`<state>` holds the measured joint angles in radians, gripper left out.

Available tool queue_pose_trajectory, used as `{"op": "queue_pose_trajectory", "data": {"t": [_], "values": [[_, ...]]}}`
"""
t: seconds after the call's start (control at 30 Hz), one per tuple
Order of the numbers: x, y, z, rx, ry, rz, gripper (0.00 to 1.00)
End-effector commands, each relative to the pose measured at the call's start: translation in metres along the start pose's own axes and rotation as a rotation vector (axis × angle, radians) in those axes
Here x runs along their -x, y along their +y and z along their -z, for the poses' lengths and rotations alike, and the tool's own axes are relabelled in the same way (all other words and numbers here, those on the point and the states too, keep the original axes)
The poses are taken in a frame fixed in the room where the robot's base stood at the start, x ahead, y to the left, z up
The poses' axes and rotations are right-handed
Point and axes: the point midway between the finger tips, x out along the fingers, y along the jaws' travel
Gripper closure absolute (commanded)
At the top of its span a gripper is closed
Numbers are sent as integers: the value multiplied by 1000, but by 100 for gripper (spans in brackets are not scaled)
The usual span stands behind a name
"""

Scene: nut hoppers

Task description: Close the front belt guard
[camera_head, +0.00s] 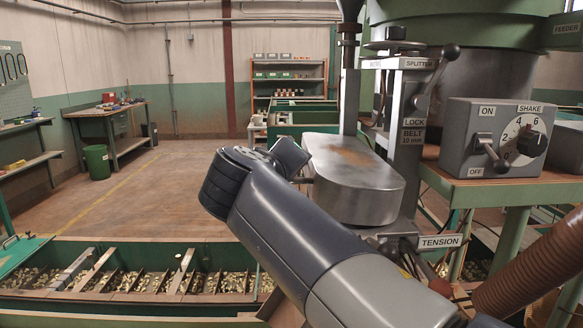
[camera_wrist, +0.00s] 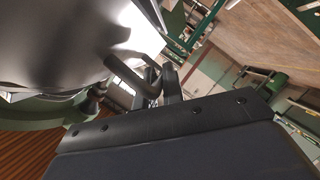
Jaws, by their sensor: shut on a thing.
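The front belt guard (camera_head: 355,185) is a rounded grey metal cover with a rusty patch on top, standing out to the left of the post with the LOCK and BELT labels. In the wrist view its shiny metal surface (camera_wrist: 60,40) fills the upper left. A bent dark handle (camera_wrist: 122,75) sticks out from it. My gripper (camera_wrist: 161,78) is shut on this handle, with the fingers on its outer end. In the head view my wrist and arm cover most of the gripper and the handle. Whether the guard meets its frame is hidden.
A control box (camera_head: 495,139) with ON/OFF and SHAKE controls stands on the green bench at right. Long green bins of nuts (camera_head: 110,308) run along the front. The floor at left (camera_head: 170,195) is clear.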

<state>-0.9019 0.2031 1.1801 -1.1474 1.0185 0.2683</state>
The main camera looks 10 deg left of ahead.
Motion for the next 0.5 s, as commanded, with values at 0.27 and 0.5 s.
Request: {"op": "queue_pose_trajectory", "data": {"t": [0.27,0.5], "values": [[-5,-14,-13,-3,0,1,100],[-7,-17,-16,-4,-3,2,100]]}}
